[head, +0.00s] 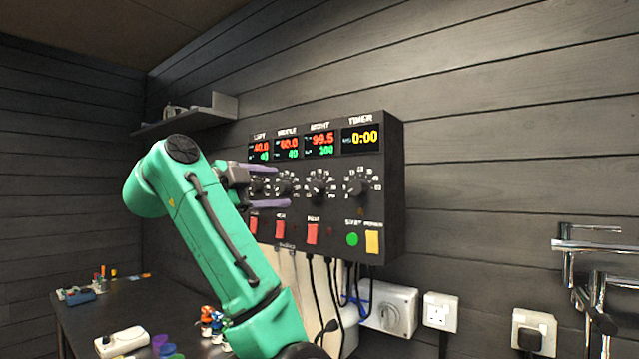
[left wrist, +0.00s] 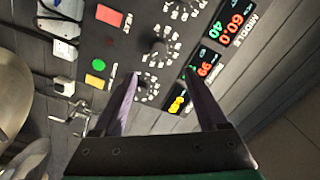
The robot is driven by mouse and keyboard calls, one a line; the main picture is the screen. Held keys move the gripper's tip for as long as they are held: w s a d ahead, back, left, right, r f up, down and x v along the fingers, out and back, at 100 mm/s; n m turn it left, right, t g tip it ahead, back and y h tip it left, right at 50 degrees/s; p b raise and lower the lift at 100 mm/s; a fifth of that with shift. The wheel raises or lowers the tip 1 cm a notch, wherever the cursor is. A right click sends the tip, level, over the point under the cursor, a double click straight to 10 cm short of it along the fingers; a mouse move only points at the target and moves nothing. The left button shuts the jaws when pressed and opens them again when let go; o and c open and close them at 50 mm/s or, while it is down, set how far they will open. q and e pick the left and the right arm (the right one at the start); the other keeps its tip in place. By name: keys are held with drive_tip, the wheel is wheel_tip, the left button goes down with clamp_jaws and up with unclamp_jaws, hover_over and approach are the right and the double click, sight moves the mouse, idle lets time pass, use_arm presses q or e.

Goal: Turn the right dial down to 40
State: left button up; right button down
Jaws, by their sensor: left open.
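The black control panel (head: 391,150) is on the grey plank wall. Its right dial (head: 318,187) is a black knob under the RIGHT display (head: 321,143), which reads 99.5 in red and 100 in green. The right dial also shows in the left wrist view (left wrist: 159,48), beyond the fingertips. My left gripper (head: 283,186) is open, with its purple fingers in front of the left and middle dials in the head view. The wrist view shows nothing between the fingers (left wrist: 162,73). My right gripper is out of view.
The middle dial (head: 284,187) and timer dial (head: 360,185) flank the right dial. Red switches, a green button (head: 352,239) and a yellow switch (head: 372,242) sit below. Cables hang under the panel. A dark table (head: 95,318) with small items stands at lower left.

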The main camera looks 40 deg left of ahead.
use_arm(q)
drive_tip(key=p, duration=0.2)
approach(313, 188)
drive_tip(key=w+r, duration=0.1)
drive_tip(key=w, duration=0.1)
drive_tip(key=w+p, duration=0.1)
drive_tip(key=w, duration=0.1)
drive_tip(key=w+p, duration=0.1)
drive_tip(key=w, duration=0.1)
drive_tip(key=w+f+p, duration=0.1)
drive_tip(key=w, duration=0.1)
drive_tip(key=shift+w+a, duration=0.15)
drive_tip(key=shift+w, duration=0.15)
